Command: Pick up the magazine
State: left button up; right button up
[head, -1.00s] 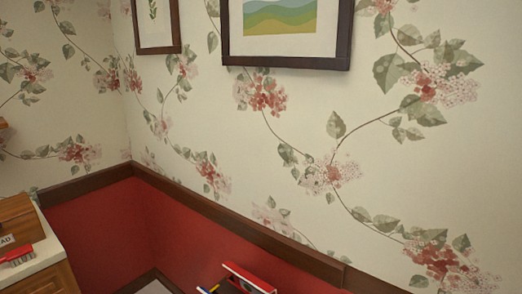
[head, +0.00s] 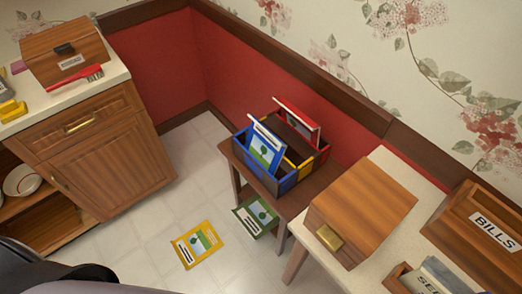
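A yellow magazine (head: 197,244) lies flat on the tiled floor, in the lower middle of the head view. A green magazine (head: 256,216) is low beside the small wooden table, apparently on the floor and partly hidden by the table. A blue magazine (head: 266,147) stands tilted in the blue section of a divided holder (head: 287,182) on that table. A red magazine (head: 297,121) stands tilted at the red section behind it. The holder also has a yellow section. Neither gripper can be made out in the head view.
The small table (head: 318,184) stands against the red wall. A counter (head: 392,161) with a wooden box (head: 362,207) and a BILLS box (head: 485,226) is at right. A cabinet (head: 105,145) with a bread box (head: 65,52) and red brush (head: 76,78) is at left.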

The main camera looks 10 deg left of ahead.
aim_at(196, 245)
jog(key=k+u, duration=0.2)
jog(key=u, duration=0.2)
jog(key=k+u, duration=0.2)
jog(key=u, duration=0.2)
jog(key=k+j+u, duration=0.15)
jog(key=u, duration=0.3)
jog(key=k, duration=0.05)
